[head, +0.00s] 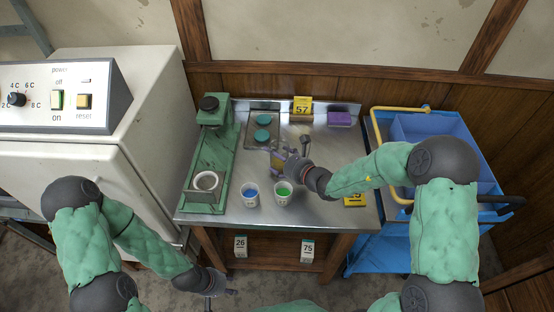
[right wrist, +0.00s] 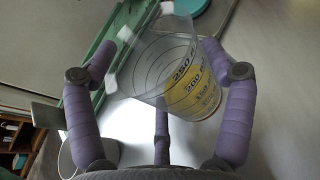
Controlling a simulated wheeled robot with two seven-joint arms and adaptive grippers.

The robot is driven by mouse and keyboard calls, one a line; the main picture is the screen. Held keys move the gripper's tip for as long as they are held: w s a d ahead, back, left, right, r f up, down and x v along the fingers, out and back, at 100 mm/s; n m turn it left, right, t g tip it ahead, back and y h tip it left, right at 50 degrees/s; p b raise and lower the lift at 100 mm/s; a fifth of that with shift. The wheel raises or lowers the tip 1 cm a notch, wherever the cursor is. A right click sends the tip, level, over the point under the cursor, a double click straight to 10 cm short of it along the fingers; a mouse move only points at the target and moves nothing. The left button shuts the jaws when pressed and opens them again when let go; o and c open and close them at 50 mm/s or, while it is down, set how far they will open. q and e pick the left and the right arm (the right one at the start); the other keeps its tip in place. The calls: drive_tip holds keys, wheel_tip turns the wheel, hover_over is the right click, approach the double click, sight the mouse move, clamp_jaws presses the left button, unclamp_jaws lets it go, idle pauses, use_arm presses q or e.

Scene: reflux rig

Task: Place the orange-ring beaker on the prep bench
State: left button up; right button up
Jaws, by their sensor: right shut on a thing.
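A green stand (head: 212,150) with a white ring stands at the left. Cups with blue (head: 250,194) and green (head: 283,193) contents stand near the front. A tray (head: 263,113) with teal discs, yellow 57 block (head: 302,107) and purple block (head: 339,118) line the back. A blue cart (head: 372,240) is right.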

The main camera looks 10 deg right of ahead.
drive_tip(key=shift+r, duration=0.1)
drive_tip(key=o, duration=1.1)
